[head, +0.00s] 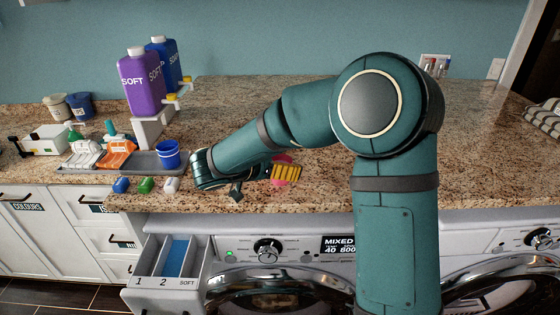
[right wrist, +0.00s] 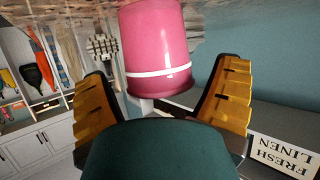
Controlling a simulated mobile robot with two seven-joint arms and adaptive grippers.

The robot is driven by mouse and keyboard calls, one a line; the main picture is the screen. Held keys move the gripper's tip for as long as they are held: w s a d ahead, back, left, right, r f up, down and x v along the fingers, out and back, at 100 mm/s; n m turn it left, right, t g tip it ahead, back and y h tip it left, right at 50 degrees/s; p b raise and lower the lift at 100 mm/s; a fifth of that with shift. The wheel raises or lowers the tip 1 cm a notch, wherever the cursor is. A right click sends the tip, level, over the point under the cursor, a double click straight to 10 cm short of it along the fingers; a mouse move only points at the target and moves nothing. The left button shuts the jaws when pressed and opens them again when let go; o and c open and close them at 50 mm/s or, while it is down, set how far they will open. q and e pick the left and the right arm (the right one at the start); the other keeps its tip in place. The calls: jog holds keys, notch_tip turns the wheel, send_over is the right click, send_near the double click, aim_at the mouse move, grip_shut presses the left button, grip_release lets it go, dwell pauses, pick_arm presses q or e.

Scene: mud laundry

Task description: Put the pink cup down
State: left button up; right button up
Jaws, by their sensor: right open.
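The pink cup (right wrist: 158,45) has a white band and fills the space between the yellow-padded fingers of my right gripper (right wrist: 165,72). The fingers are spread, with a visible gap on each side of the cup. The wrist picture is upside down, with the granite counter at its top; the cup's end there is cut off. In the head view, bits of the pink cup (head: 282,158) show around my right gripper (head: 287,173), low at the counter's front part. The arm and fingers hide most of it. My left gripper is not in view.
On the granite counter (head: 480,160), a blue cup (head: 167,154) stands on a grey tray (head: 148,166) left of my wrist. Small blue, green and white blocks lie in front. Purple (head: 142,82) and blue bottles stand behind. An open detergent drawer (head: 192,262) juts out below.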

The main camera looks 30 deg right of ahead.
jog(key=v, duration=1.2)
jog(key=shift+b, duration=0.4)
jog(key=shift+r, duration=0.1)
